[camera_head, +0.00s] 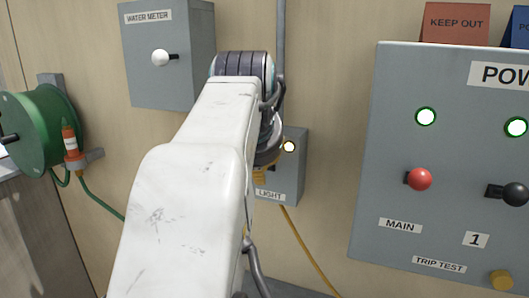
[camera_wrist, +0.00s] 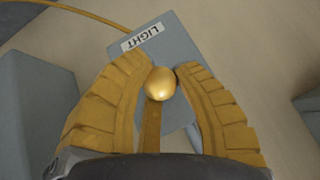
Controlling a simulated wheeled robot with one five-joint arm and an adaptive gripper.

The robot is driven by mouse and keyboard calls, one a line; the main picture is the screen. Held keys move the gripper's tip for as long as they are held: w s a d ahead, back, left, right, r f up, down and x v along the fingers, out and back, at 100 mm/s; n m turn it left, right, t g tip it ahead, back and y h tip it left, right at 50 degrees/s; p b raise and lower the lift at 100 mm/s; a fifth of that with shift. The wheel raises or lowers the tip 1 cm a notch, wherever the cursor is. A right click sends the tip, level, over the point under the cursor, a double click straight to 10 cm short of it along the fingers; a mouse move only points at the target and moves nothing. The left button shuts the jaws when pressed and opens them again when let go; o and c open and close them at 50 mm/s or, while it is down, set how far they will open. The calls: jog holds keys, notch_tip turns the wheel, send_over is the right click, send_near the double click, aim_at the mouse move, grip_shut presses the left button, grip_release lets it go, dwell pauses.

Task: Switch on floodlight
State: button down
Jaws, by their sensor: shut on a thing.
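The grey box labelled LIGHT (camera_head: 290,185) is on the wall, partly hidden behind my arm in the head view. A small round lamp (camera_head: 289,146) on it glows pale yellow. In the wrist view the box (camera_wrist: 188,48) appears with its label upside down. My yellow gripper (camera_wrist: 162,78) is shut on a shiny gold-yellow knob (camera_wrist: 159,84), with one finger on each side. In the head view only a bit of my gripper (camera_head: 259,176) shows below my wrist, and the knob is hidden.
A WATER METER box (camera_head: 165,75) with a white knob (camera_head: 160,58) is at upper left. A green reel (camera_head: 38,130) is at far left. A large POWER panel (camera_head: 450,150) with red and black knobs and green lamps is at right. A yellow cable (camera_head: 305,245) hangs below the LIGHT box.

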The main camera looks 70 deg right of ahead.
jog(key=shift+r, duration=0.2)
dwell(0.3)
jog(key=c, duration=1.3)
grip_release()
jog(key=shift+c, duration=0.2)
jog(key=o, duration=0.4)
jog(key=shift+f, duration=0.1)
jog(key=v, duration=1.2)
